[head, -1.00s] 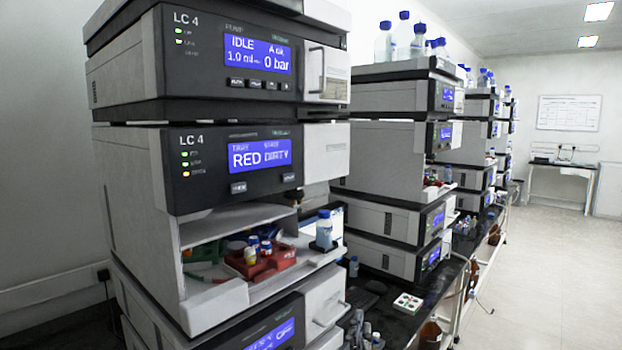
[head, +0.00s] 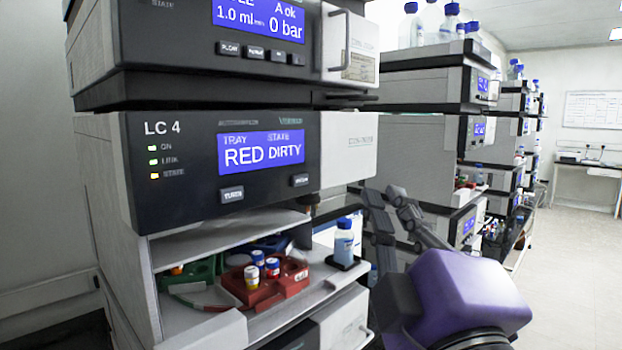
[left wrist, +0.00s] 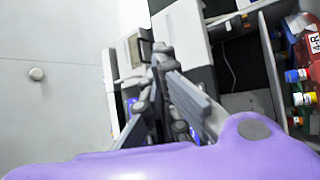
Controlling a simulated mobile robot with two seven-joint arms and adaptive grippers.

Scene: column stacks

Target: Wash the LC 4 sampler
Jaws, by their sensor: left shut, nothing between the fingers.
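The LC 4 sampler (head: 225,165) is the dark-fronted module in the middle of the near stack. Its blue display (head: 261,151) reads TRAY RED, STATE DIRTY. Below it are a left button (head: 231,194) and a right button (head: 299,180); their lettering is blurred. The open bay beneath holds a red tray (head: 262,291) with several capped vials; the tray also shows at the right edge of the left wrist view (left wrist: 310,50). My left gripper (head: 385,200) is shut and empty, right of the sampler's front and clear of the buttons. My right gripper is not in view.
A blue-capped bottle (head: 344,243) stands on the ledge beside the bay. A green tray (head: 195,272) lies behind the red one. The LC 4 pump (head: 255,45) with a handle sits above. More stacks (head: 415,140) recede right. Open floor lies at far right.

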